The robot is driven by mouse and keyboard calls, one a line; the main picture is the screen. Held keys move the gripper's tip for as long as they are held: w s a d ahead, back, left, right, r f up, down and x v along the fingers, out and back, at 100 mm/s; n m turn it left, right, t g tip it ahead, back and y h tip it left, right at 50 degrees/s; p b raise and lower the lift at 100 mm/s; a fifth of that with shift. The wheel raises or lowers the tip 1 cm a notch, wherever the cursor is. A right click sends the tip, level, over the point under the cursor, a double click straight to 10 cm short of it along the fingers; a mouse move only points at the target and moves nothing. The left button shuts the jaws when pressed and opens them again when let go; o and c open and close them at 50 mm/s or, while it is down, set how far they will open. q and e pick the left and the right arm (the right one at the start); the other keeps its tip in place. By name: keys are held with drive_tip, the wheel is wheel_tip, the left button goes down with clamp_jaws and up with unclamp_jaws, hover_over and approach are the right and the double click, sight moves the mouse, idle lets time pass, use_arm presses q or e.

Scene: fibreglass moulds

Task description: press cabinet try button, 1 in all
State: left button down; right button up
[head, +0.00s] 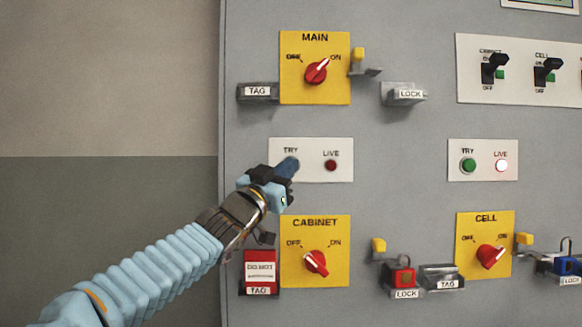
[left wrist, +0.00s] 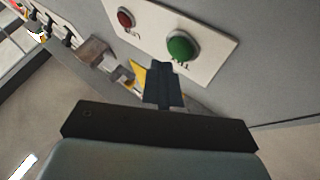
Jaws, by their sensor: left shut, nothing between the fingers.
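The cabinet's TRY/LIVE plate (head: 312,174) is on the grey panel above the yellow CABINET switch plate (head: 333,278). Its green TRY button (left wrist: 181,47) shows in the left wrist view; in the head view my fingers hide it. The LIVE lamp (head: 331,166) beside it is dark red and unlit. My left gripper (head: 288,168) is shut and empty, its tips in front of the TRY button. In the left wrist view the fingertips (left wrist: 161,68) are just beside the button's edge; I cannot tell if they touch. The red CABINET knob (head: 316,264) points to OFF. My right gripper is not in view.
A red tag (head: 260,272) hangs left of the CABINET plate and a red padlock (head: 403,278) sits right of it. The MAIN knob (head: 316,71) points to ON. The cell's green TRY button (head: 468,165) and lit LIVE lamp (head: 501,165) are on the right.

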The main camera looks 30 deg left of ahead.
use_arm(q)
drive_tip(key=shift+w+a+r, duration=0.1)
drive_tip(key=shift+w, duration=0.05)
drive_tip(key=shift+w+a+p, duration=0.1)
drive_tip(key=shift+w+p, duration=0.1)
drive_tip(key=shift+p, duration=0.1)
drive_tip(key=shift+w+a+p, duration=0.25)
drive_tip(key=shift+w+p, duration=0.05)
drive_tip(key=shift+w, duration=0.05)
idle(0.8)
idle(0.3)
drive_tip(key=shift+s+d+b, duration=0.45)
drive_tip(key=shift+s, duration=0.25)
drive_tip(key=shift+s+d+b, duration=0.35)
drive_tip(key=shift+s+d, duration=0.1)
drive_tip(key=shift+s, duration=0.25)
drive_tip(key=shift+s+d+b, duration=0.4)
drive_tip(key=shift+s, duration=0.35)
drive_tip(key=shift+s+d+b, duration=0.35)
drive_tip(key=shift+s+d, duration=0.1)
drive_tip(key=shift+s, duration=0.25)
